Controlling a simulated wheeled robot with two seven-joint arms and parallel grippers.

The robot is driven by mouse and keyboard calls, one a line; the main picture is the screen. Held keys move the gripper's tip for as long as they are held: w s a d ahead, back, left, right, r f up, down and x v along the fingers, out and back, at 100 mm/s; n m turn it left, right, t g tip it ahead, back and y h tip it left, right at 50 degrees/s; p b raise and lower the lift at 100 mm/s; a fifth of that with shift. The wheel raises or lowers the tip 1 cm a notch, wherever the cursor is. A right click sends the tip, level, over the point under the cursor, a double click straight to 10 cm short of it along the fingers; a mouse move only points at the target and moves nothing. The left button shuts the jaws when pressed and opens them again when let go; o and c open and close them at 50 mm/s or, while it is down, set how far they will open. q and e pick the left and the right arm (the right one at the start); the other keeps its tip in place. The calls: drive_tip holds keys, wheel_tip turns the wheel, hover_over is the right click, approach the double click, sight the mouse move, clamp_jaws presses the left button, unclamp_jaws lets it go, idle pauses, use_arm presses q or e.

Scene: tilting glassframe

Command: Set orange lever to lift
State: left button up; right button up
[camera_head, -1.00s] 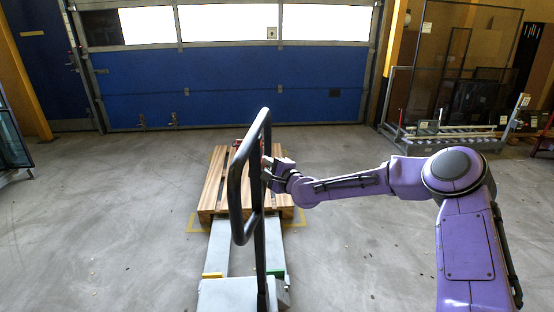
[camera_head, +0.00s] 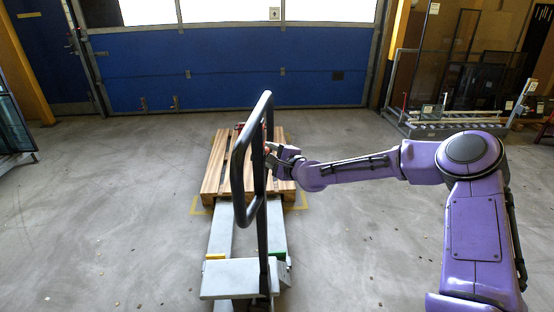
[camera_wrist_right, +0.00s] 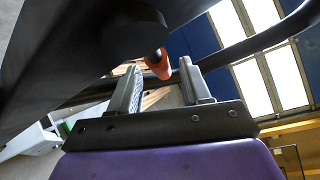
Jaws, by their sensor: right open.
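The orange lever (camera_wrist_right: 160,64) shows in the right wrist view, on the dark handle part of the pallet truck, just beyond and between my fingertips. My right gripper (camera_wrist_right: 160,72) is open, with one finger on each side of the lever in that view; I cannot tell whether they touch it. In the head view my right gripper (camera_head: 277,157) is at the right side of the upright black handle (camera_head: 240,170), partly hidden by its bar. The lever's setting cannot be read. My left gripper is not in view.
The grey pallet truck (camera_head: 240,280) stands below the handle, with its forks toward a wooden pallet (camera_head: 215,175) on the floor. A glass rack (camera_head: 450,125) stands at the back right. A blue door (camera_head: 230,75) closes the back. Floor on both sides is clear.

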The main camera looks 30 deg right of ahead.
drive_tip(key=s+r, duration=0.1)
drive_tip(key=s, duration=0.8)
drive_tip(key=shift+d+r, duration=0.15)
drive_tip(key=shift+d, duration=0.25)
drive_tip(key=s+a+f+n+g+h+b, duration=0.1)
drive_tip(key=s+f+n+g+h, duration=0.15)
drive_tip(key=s+f, duration=0.4)
drive_tip(key=s+a+f+n+g+h+b, duration=0.1)
drive_tip(key=s+a+f+n+g, duration=0.15)
drive_tip(key=f, duration=0.75)
drive_tip(key=s+a+f+n+g+h, duration=0.1)
drive_tip(key=s+f+n+g, duration=0.1)
drive_tip(key=s+f+n, duration=0.35)
drive_tip(key=s+a+f+n+g+b, duration=0.1)
drive_tip(key=s+f+n+g, duration=0.1)
drive_tip(key=s+f, duration=0.7)
drive_tip(key=s+a+f+n+g+b, duration=0.1)
drive_tip(key=s+f+g, duration=0.3)
drive_tip(key=s+f, duration=0.5)
drive_tip(key=s+n, duration=0.1)
drive_tip(key=s, duration=0.4)
drive_tip(key=shift+s+a, duration=0.25)
